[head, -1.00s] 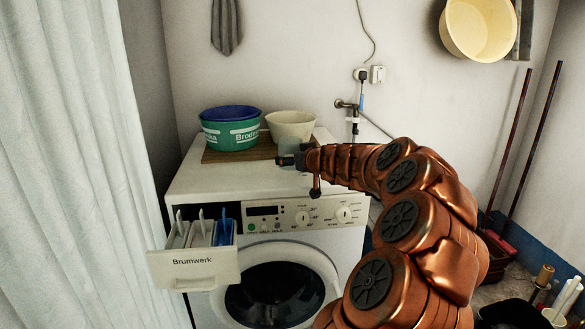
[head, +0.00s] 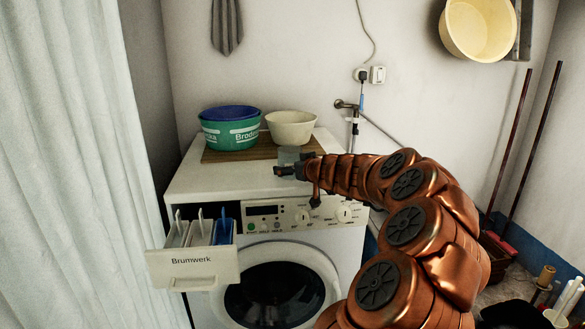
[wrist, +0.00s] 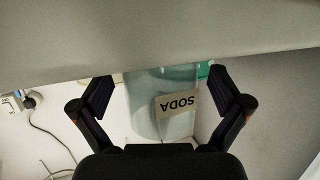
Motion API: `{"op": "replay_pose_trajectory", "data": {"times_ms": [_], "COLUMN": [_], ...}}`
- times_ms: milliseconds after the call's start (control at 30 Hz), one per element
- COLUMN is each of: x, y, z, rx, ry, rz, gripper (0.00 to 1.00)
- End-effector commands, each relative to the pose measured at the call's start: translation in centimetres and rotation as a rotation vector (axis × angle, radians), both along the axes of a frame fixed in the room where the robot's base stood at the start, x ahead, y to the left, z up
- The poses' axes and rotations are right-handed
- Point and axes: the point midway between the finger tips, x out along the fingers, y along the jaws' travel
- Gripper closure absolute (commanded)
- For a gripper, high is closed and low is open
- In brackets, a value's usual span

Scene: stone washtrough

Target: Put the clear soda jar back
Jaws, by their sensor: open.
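The soda jar (head: 289,155) is a pale, see-through jar standing on top of the washing machine, near the front edge of the mat. In the wrist view the jar (wrist: 150,100) shows upside down, with a cream label reading SODA. My gripper (head: 284,171) is in front of the jar, above the machine's front part. In the wrist view my gripper (wrist: 159,82) has its two fingers spread wide, one to each side of the jar in the picture. I see no finger touching it. The jar's lower part is partly hidden behind my gripper in the head view.
The white washing machine (head: 200,185) has its detergent drawer (head: 192,268) pulled out at front left. A green tub (head: 230,135) and a cream bowl (head: 291,127) stand on the brown mat (head: 215,156) behind. The machine top's left part is clear.

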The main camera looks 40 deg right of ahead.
Motion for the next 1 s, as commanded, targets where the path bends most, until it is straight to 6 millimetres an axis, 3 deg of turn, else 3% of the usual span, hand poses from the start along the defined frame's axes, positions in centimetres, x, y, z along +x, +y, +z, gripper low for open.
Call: {"op": "replay_pose_trajectory", "data": {"times_ms": [367, 1000], "x": [-0.2, -8.7], "y": [0.0, 2.2], "z": [0.4, 3.1], "rx": [0.001, -0.002], "ry": [0.000, -0.002], "rz": [0.000, -0.004], "gripper": [0.00, 0.00]}}
